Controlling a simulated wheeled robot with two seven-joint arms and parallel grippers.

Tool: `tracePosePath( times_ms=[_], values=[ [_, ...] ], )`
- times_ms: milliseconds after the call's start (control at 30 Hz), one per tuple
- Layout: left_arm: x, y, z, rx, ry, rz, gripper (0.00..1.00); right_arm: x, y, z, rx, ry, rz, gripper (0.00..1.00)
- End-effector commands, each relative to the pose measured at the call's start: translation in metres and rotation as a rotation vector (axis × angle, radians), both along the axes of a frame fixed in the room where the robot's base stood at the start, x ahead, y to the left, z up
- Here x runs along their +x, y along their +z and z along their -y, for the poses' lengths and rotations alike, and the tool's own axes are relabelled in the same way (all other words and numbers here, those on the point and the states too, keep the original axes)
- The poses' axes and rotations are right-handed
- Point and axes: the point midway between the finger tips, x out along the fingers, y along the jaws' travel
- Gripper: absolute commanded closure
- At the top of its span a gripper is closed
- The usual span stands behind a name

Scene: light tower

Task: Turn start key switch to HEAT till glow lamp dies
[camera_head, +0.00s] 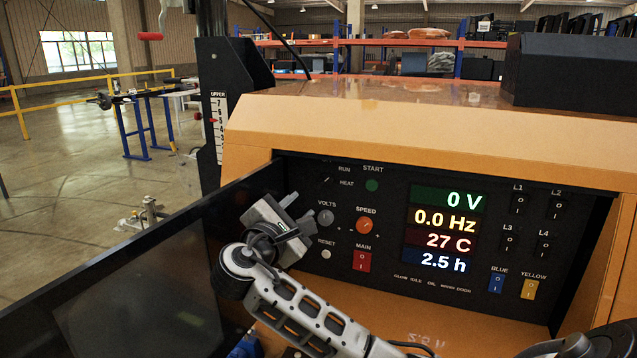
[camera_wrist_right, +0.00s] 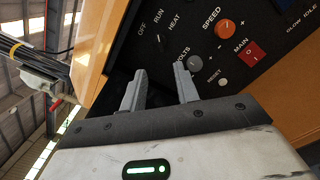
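The start key switch (camera_head: 326,181) is a small dark part with a light mark beside the RUN and HEAT labels, at the upper left of the black panel. In the right wrist view the switch (camera_wrist_right: 161,40) is below the OFF, RUN and HEAT labels; its exact setting is too small to tell. My right gripper (camera_head: 303,212) is in front of the panel's left part, below the switch and apart from it. In the right wrist view its two fingers (camera_wrist_right: 160,80) are spread with nothing between them. The GLOW label (camera_head: 400,277) shows no lit lamp. My left gripper is not in view.
The green START button (camera_head: 372,186), VOLTS knob (camera_head: 325,217), orange SPEED knob (camera_head: 364,225) and red MAIN switch (camera_head: 362,261) are close by. The display (camera_head: 445,228) reads 0 V, 0.0 Hz. An open dark door (camera_head: 130,290) stands to the left.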

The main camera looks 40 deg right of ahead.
Motion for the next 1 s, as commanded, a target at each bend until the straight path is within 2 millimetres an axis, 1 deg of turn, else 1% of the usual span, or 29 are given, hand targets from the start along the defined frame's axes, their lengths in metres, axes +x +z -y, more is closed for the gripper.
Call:
tracePosePath(
  times_ms=[33, 100, 300, 500, 700, 1000],
  values=[
    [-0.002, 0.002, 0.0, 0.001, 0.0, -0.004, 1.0, 0.005, 0.002, 0.011, -0.003, -0.003, 0.0, 0.69],
    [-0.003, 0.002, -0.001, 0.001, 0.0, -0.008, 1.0, 0.012, 0.002, 0.025, -0.001, -0.004, -0.001, 0.69],
    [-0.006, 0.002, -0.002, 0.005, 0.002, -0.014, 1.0, 0.032, 0.002, 0.064, 0.0, -0.001, -0.001, 0.69],
    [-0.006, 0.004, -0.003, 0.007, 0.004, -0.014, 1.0, 0.049, 0.001, 0.095, 0.001, 0.0, -0.001, 0.69],
    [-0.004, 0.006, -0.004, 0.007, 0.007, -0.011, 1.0, 0.057, 0.0, 0.111, 0.002, 0.002, 0.0, 0.69],
    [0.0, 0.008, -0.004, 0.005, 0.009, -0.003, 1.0, 0.059, -0.001, 0.114, 0.003, 0.004, 0.002, 0.69]
  ],
)
